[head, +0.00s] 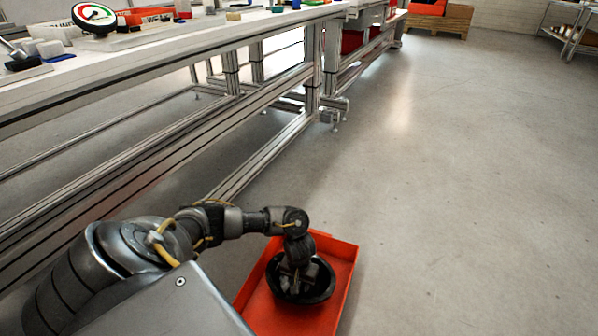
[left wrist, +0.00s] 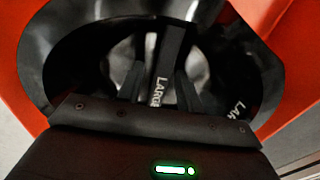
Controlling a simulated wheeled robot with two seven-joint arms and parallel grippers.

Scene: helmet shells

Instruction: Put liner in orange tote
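The liner (head: 321,292) is a black, shiny bowl shape lying inside the orange tote (head: 346,262), low at the bottom middle of the head view. In the left wrist view the liner (left wrist: 75,55) fills most of the picture, with straps marked "LARGE" inside it and the orange tote (left wrist: 300,35) around it. My left gripper (head: 297,283) points down into the liner's hollow. In the left wrist view its two dark fingers (left wrist: 160,92) stand apart, on either side of a "LARGE" strap, with gaps showing. My right gripper is not in view.
A long metal-framed workbench (head: 165,50) runs along the left, with a round gauge-like disc (head: 94,17) and small items on it. The grey floor to the right is clear. A wooden pallet box (head: 440,18) stands far back.

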